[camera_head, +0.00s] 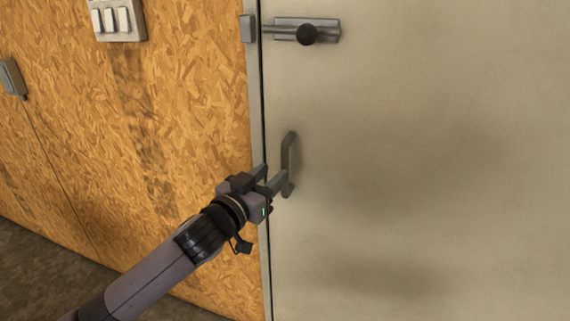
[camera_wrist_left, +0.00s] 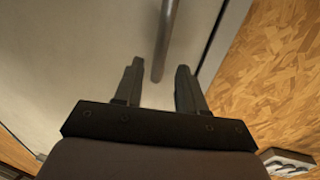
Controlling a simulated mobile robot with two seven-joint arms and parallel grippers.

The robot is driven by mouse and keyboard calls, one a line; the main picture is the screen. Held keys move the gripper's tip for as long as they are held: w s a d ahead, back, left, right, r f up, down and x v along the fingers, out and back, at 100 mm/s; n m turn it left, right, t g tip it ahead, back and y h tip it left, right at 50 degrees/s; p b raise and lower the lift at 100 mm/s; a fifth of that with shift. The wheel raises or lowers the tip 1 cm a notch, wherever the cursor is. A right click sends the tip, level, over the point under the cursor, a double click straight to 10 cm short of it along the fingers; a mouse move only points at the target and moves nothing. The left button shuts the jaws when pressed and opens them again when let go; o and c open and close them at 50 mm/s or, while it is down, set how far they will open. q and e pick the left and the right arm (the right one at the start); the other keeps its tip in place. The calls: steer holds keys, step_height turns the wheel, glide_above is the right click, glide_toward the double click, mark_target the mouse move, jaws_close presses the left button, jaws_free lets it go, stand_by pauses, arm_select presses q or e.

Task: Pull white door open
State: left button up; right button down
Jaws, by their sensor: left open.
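The white door (camera_head: 420,150) fills the right of the head view and looks closed against its frame. A grey vertical pull handle (camera_head: 290,150) is fixed near its left edge. My left gripper (camera_head: 271,177) is at the handle's lower end, with its fingers pointing toward the door. In the left wrist view the open fingers (camera_wrist_left: 158,82) stand apart, and the handle bar (camera_wrist_left: 165,45) shows between and beyond their tips. I cannot tell whether a finger touches the handle. My right gripper is in neither view.
A slide bolt with a dark round knob (camera_head: 306,34) sits higher on the door, by a catch (camera_head: 247,28) on the frame. The chipboard wall (camera_head: 190,110) with a switch panel (camera_head: 117,18) is at left. Dark floor (camera_head: 40,265) shows at lower left.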

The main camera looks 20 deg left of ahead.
mark_target(283, 165)
arm_select(q)
steer(key=shift+x, duration=3.2)
jaws_close()
